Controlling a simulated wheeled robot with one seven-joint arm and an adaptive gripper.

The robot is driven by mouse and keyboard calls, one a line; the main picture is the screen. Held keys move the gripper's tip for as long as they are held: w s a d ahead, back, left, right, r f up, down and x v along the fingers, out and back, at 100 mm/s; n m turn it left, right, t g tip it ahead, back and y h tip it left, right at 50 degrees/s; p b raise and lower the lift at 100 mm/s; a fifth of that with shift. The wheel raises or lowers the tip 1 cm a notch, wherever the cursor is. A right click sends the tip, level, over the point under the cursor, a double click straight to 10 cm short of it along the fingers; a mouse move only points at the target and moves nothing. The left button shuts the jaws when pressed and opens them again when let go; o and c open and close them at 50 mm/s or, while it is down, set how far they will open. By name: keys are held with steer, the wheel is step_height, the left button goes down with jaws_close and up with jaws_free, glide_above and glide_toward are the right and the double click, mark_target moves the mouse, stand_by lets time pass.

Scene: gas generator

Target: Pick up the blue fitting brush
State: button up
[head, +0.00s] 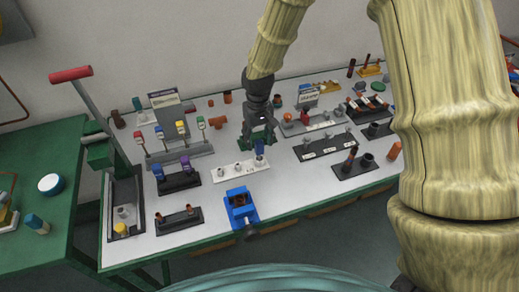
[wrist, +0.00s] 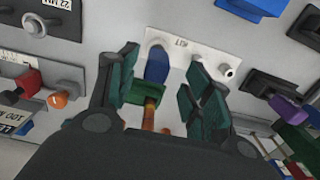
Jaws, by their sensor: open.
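The blue fitting brush (head: 260,149) stands in a white holder plate (head: 228,169) near the middle of the bench, at the plate's right end. My gripper (head: 257,142) is directly over it with the fingers spread around its upper part. In the wrist view my gripper (wrist: 164,82) is open, with dark green finger pads on both sides. The blue brush (wrist: 157,64) shows between and beyond the pads, apart from the right pad. A green block (wrist: 146,95) and an orange-brown stem (wrist: 150,116) also show between the fingers; I cannot tell what they belong to.
A blue vise (head: 240,207) stands at the bench's front edge. A dark rack (head: 178,180) with blue and purple pieces is left of the plate. A dark labelled rack (head: 323,146) with fittings is to the right. Bare bench surface lies between the racks.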

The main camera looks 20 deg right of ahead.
mark_target(260, 142)
steer(key=shift+s, duration=0.15)
steer(key=shift+w+d+f+p, duration=0.15)
steer(key=shift+f+p, duration=0.25)
steer(key=shift+f, duration=0.2)
steer(key=shift+w+f+p, duration=0.15)
steer(key=shift+f+p, duration=0.25)
steer(key=shift+f, duration=0.2)
step_height(260, 142, down, 2)
steer(key=shift+s+d+p, duration=0.1)
steer(key=shift+s+p, duration=0.05)
steer(key=shift+p, duration=0.2)
steer(key=shift+f, duration=0.4)
steer(key=c, duration=1)
